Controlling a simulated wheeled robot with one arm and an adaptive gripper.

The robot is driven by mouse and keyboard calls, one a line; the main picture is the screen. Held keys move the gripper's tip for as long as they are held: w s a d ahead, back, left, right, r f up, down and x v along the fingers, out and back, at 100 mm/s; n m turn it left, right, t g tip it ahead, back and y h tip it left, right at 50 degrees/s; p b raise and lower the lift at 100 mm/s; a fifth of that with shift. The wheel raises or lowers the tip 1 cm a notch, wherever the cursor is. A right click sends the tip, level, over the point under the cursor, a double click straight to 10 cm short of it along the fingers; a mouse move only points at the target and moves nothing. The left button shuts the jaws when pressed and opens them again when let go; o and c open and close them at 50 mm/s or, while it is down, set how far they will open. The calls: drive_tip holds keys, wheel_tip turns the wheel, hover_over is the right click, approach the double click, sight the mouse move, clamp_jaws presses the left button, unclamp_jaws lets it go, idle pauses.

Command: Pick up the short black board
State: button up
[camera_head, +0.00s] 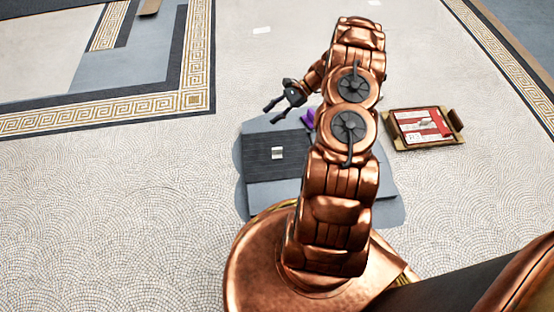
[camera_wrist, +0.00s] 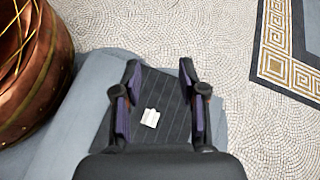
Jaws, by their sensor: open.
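A dark, near-black board (camera_head: 262,150) with fine parallel lines lies on a blue-grey bench-like surface (camera_head: 252,205), left of my arm. A small white piece (camera_head: 277,153) sits on the board. My gripper (camera_head: 275,111) is open and empty, above the board's far side in the head view. In the wrist view the board (camera_wrist: 168,100) shows between and beyond the two open fingers (camera_wrist: 160,68), with the white piece (camera_wrist: 150,117) between them. The gripper body hides the board's near part. I cannot tell the gap between fingertips and board.
A purple object (camera_head: 308,118) lies beside my arm, partly hidden. An open cardboard box (camera_head: 455,119) with a red and white picture (camera_head: 420,125) stands to the right. Pale mosaic floor (camera_head: 120,200) lies clear on the left. A small brown object (camera_head: 149,7) is at the top edge.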

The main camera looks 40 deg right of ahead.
sight(276, 154)
drive_tip(key=s+d+f+m+t+b, duration=0.1)
drive_tip(key=d+f+b, duration=0.1)
drive_tip(key=f, duration=0.5)
drive_tip(key=s+d+f+m+t+b, duration=0.1)
drive_tip(key=d+f+m+b, duration=0.1)
drive_tip(key=f, duration=0.6)
drive_tip(key=s+d+f+m+t+b, duration=0.1)
drive_tip(key=d+f+m+t+b, duration=0.1)
drive_tip(key=f, duration=0.5)
drive_tip(key=shift+s+d+f+b, duration=0.2)
drive_tip(key=shift+d+b, duration=0.35)
drive_tip(key=shift+b, duration=0.35)
drive_tip(key=shift+f+b+x, duration=0.15)
drive_tip(key=shift+b+x, duration=0.9)
drive_tip(key=shift+x, duration=0.65)
drive_tip(key=shift+f+b+x, duration=0.15)
drive_tip(key=shift+b+x, duration=0.85)
drive_tip(key=shift+x, duration=0.7)
drive_tip(key=shift+w+a, duration=0.2)
drive_tip(key=shift+a, duration=0.1)
clamp_jaws()
